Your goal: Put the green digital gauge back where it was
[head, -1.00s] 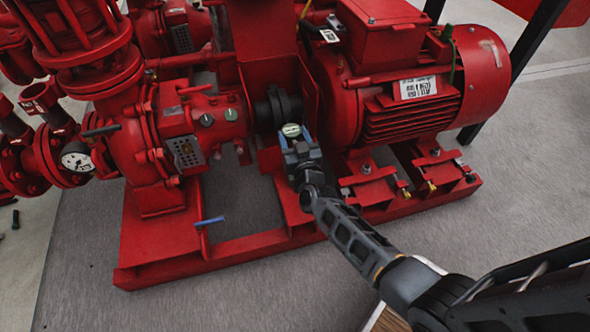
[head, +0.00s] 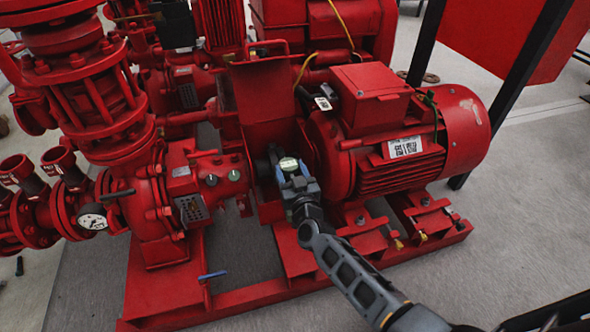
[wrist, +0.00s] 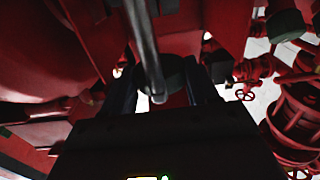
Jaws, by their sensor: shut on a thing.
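The green digital gauge (head: 289,163) is small and round, with a pale greenish face turned up. My gripper (head: 291,171) is shut on it, with bluish fingers on either side. In the head view it appears in front of the dark shaft coupling between the red pump and the red motor; I cannot tell whether it touches anything. In the wrist view a dark round body (wrist: 172,76), probably the gauge, sits between the fingers, with a grey rod crossing in front. Its underside and the place it came from cannot be made out.
The red pump (head: 150,210) with pipes stands left, carrying a white dial gauge (head: 92,217) and two small round fittings. The red motor (head: 400,150) is close on the right. An upright red guard (head: 265,100) rises behind the gripper. Grey floor lies open in front.

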